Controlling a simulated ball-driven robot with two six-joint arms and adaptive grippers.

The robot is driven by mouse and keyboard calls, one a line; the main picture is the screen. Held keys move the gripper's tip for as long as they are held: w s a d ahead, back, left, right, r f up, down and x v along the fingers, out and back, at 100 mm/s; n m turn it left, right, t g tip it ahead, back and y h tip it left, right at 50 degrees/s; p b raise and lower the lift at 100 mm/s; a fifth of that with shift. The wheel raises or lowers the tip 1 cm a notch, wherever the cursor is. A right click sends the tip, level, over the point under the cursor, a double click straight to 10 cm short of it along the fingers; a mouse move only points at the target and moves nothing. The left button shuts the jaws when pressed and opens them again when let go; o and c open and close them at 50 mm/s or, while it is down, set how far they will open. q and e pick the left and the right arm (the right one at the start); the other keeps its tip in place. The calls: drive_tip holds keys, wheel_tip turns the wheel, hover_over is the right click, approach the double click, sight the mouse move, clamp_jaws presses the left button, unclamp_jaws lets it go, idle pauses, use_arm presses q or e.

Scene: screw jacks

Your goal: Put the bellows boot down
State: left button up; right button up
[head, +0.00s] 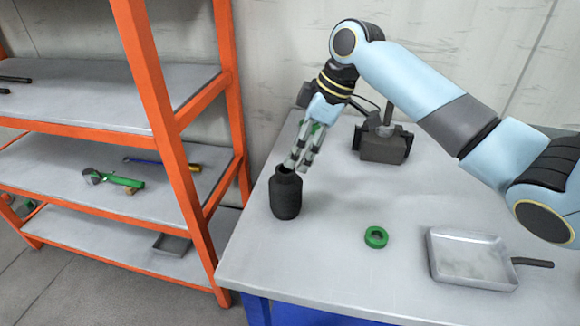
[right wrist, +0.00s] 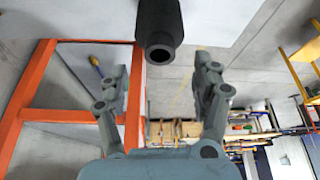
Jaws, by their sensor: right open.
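The black bellows boot (head: 286,196) stands upright on the grey table (head: 335,262), near its left edge. My right gripper (head: 299,166) is open, with its fingertips close to the top right of the boot. In the right wrist view the boot (right wrist: 159,28) shows at the top, beyond the two spread fingers (right wrist: 170,85), with nothing between them. In the head view I cannot tell whether a finger touches the boot's neck. My left gripper is not in view.
A green ring (head: 376,237) and a metal pan (head: 468,258) with a dark handle lie on the table at the right. A dark screw jack (head: 383,145) stands behind. An orange shelf rack (head: 160,120) holds tools at the left.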

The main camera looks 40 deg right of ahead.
drive_tip(key=shift+v, duration=2.3)
drive_tip(key=shift+f, duration=0.1)
